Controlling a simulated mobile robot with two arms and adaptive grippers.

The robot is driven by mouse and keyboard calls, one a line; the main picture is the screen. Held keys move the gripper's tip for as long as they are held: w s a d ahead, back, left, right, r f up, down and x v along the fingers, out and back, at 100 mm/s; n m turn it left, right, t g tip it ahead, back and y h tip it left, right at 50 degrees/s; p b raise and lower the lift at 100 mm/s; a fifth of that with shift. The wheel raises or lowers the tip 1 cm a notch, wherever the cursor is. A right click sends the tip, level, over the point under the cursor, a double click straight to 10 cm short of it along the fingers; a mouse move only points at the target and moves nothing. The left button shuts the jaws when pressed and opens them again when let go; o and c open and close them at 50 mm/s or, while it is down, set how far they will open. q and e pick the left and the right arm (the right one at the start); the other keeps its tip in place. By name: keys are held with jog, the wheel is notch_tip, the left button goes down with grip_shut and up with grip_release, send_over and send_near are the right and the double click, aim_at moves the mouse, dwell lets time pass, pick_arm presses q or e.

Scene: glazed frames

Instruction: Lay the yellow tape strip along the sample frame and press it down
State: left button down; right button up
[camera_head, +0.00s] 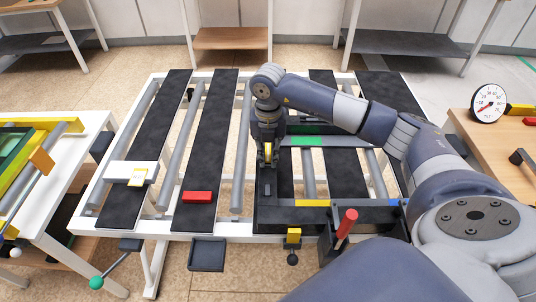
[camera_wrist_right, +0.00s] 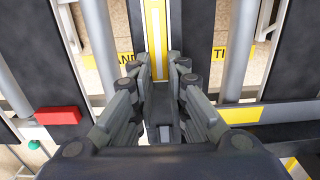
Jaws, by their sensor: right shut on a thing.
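The dark sample frame (camera_head: 275,216) lies across the white-railed rack, with yellow, green and blue marked pieces along its sides. My right gripper (camera_head: 268,155) points down over the frame's left side. It is shut on the yellow tape strip, a narrow bit of which shows between the fingers in the head view. In the right wrist view the strip (camera_wrist_right: 155,28) runs away from the fingertips of the right gripper (camera_wrist_right: 160,72), toward the top of the picture. I cannot tell whether the strip touches the frame. My left gripper is not in view.
A red block (camera_head: 197,197) lies on a dark slat to the left. A white block with a yellow tag (camera_head: 138,177) is further left. A red-handled tool (camera_head: 346,224) stands at the frame's front edge. A round dial gauge (camera_head: 488,103) stands on the right-hand table.

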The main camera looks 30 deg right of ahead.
jog(key=o, duration=0.8)
jog(key=shift+c, duration=0.2)
notch_tip(320, 180, up, 12)
